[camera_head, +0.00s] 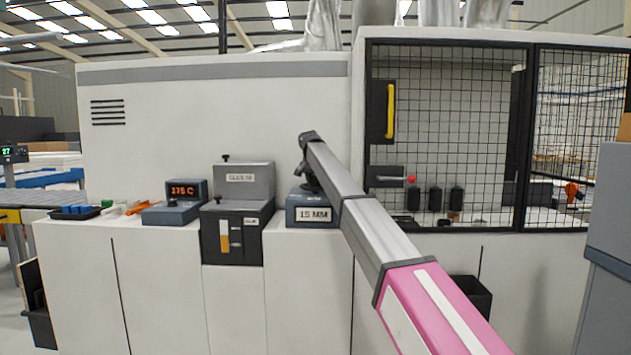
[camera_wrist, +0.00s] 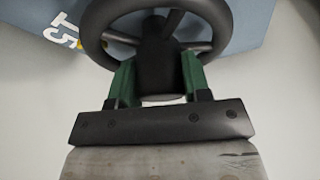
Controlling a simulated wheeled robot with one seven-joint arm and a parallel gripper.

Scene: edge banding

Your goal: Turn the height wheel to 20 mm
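The height wheel (camera_wrist: 92,22) is a dark ring with spokes and a thick hub (camera_wrist: 157,65). It fills the top of the wrist view, in front of a blue-grey box. My gripper (camera_wrist: 158,75) has its two green fingers on either side of the hub, and they appear to be closed against it. In the head view the height unit (camera_head: 311,207) is a blue-grey box reading 15 MM. My gripper (camera_head: 309,177) is above it, mostly hidden behind my arm, and the wheel cannot be made out clearly there. Part of the height label (camera_wrist: 60,30) shows tilted in the wrist view.
Left of the height unit stand the glue unit (camera_head: 238,185) and a temperature unit (camera_head: 178,205) reading about 175 C. A mesh guard (camera_head: 465,100) with a yellow handle (camera_head: 390,110) is at the right. A blue-grey cabinet (camera_head: 610,250) stands at the right edge.

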